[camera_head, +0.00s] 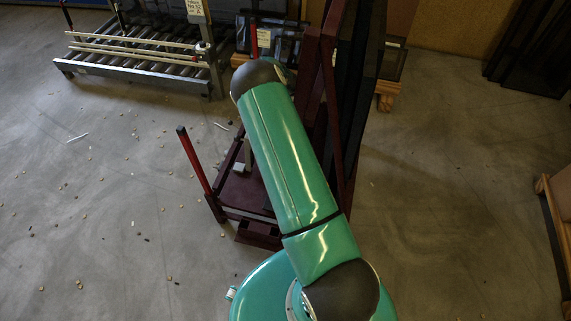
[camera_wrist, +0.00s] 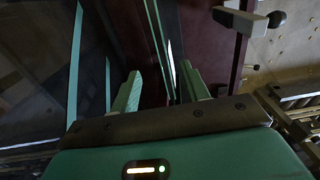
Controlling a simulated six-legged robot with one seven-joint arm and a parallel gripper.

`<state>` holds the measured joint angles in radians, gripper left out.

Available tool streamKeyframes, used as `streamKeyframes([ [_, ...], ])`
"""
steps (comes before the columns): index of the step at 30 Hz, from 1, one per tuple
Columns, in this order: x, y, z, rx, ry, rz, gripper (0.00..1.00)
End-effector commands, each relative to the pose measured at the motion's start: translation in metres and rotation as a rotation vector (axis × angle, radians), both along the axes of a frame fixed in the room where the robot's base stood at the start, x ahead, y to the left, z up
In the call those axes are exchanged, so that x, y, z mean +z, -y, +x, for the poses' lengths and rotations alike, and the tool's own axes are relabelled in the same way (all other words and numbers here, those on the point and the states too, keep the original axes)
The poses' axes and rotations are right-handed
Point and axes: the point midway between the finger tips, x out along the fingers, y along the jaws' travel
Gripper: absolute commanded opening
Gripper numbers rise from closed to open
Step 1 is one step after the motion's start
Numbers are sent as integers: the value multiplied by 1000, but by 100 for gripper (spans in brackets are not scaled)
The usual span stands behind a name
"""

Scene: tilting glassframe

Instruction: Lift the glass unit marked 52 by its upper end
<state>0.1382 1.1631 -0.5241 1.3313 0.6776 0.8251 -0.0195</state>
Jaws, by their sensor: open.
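A dark red glass frame (camera_head: 326,65) stands beyond my green arm, with dark glass panels (camera_head: 357,75) leaning on its right side. A thin upright pane edge with a pale green strip (camera_wrist: 155,35) runs toward the gap between the fingers; contact cannot be told. Other dark glass (camera_wrist: 35,70) fills the left. My arm hides the gripper in the head view.
A roller conveyor (camera_head: 140,62) stands at the back left. A red post (camera_head: 196,163) rises at the frame base's left corner. Small bits litter the left floor. The floor on the right is mostly clear, with a wooden-edged stand (camera_head: 552,225) at the far right.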

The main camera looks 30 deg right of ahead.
Motion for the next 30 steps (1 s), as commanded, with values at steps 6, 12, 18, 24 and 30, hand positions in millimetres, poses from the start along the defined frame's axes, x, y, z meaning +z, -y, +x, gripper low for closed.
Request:
streamKeyframes([
  [6, -34, 1, -1, 0, -5, 0, 46],
  [12, -71, 1, -1, 1, -4, -1, 46],
  [18, -88, 1, 0, 1, -3, -1, 46],
  [24, -110, 0, 1, 1, -4, -2, 46],
  [30, -135, 0, 2, 2, -3, -1, 46],
])
